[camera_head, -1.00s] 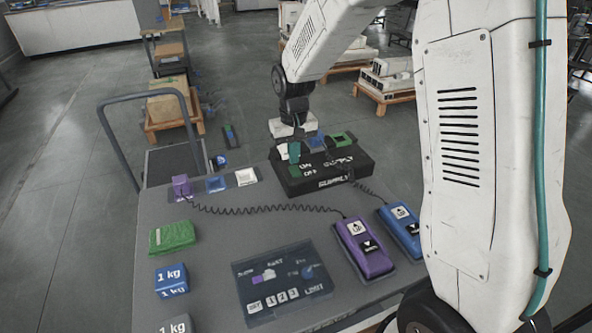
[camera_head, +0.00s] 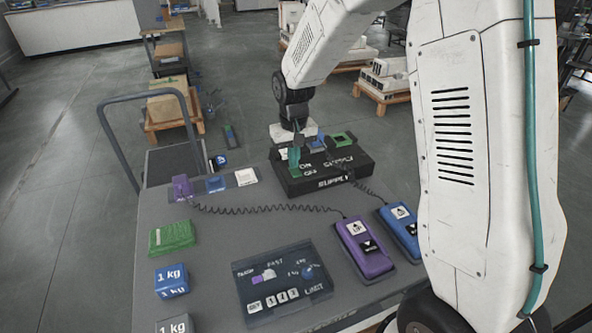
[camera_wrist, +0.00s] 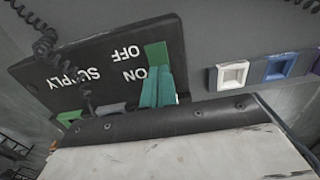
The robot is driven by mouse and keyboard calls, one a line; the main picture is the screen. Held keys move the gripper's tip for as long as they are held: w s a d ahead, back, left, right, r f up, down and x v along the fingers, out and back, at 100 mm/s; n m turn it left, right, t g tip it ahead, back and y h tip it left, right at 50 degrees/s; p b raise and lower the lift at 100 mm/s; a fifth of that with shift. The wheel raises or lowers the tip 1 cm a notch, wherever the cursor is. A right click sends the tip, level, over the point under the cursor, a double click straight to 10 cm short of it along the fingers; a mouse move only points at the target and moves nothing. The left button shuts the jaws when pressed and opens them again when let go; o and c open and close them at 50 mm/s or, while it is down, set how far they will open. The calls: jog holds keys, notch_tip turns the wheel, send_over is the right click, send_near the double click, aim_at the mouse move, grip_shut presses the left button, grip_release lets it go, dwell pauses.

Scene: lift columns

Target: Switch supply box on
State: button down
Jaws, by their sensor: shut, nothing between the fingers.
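The black supply box (camera_head: 340,180) stands at the far edge of the grey table, with white ON, OFF and SUPPLY lettering. Its green switch piece (camera_wrist: 155,53) sits beside the OFF lettering in the wrist view. It also shows low on the box's left part in the head view (camera_head: 295,173). My gripper (camera_head: 294,158) has its teal fingers shut and empty, pointing down at the box's left part. In the wrist view my gripper (camera_wrist: 157,88) is beside ON, its tips close to the green piece. I cannot tell whether they touch it.
Coiled cords run from the box and a purple plug (camera_head: 181,187) to the purple pendant (camera_head: 362,250) and blue pendant (camera_head: 402,228). A dark control panel (camera_head: 283,283), green block (camera_head: 172,237) and blue 1 kg weight (camera_head: 171,281) lie on the table.

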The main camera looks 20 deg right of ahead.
jog(key=shift+f, duration=0.2)
jog(key=shift+r, duration=3.55)
jog(key=s, duration=0.1)
jog(key=s+f+g, duration=0.1)
jog(key=s, duration=0.1)
jog(key=shift+s+d, duration=0.1)
jog(key=shift+s, duration=0.1)
jog(key=s+d+r, duration=0.1)
jog(key=s+r, duration=0.3)
jog(key=s, duration=0.6)
jog(key=s+d+r+t, duration=0.1)
jog(key=s+r, duration=0.3)
jog(key=s, duration=0.5)
jog(key=s+d+r+t, duration=0.1)
jog(key=s+r, duration=0.3)
jog(key=s, duration=0.6)
jog(key=shift+s+r, duration=0.25)
jog(key=shift+s, duration=0.05)
